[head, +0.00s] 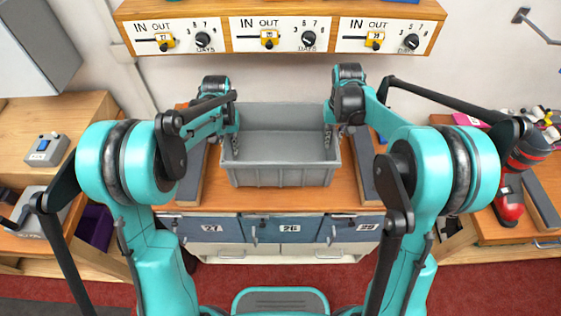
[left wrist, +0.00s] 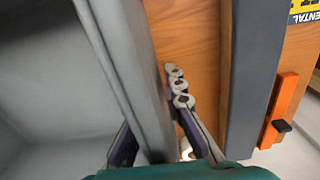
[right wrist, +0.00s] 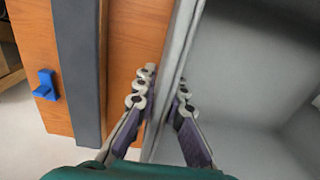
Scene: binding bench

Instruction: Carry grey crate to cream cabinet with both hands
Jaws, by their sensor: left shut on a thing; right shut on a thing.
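The grey crate (head: 280,177) is empty and upright, over the wooden top of a cabinet with numbered drawers (head: 282,229). I cannot tell whether it touches that top. My left gripper (head: 232,143) is shut on its left wall; the left wrist view shows the crate wall (left wrist: 130,60) between the fingers. My right gripper (head: 332,140) is shut on its right wall, and the right wrist view shows that wall (right wrist: 176,70) between the fingers. The drawer fronts are blue-grey above and cream below. I cannot tell whether this is the cream cabinet.
Dark grey slabs lie left (head: 191,178) and right (head: 364,165) of the crate. A shelf with IN/OUT panels (head: 280,38) hangs on the wall behind. A wooden bench with a grey switch box (head: 46,149) stands left. A bench with a red and black tool (head: 508,200) stands right.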

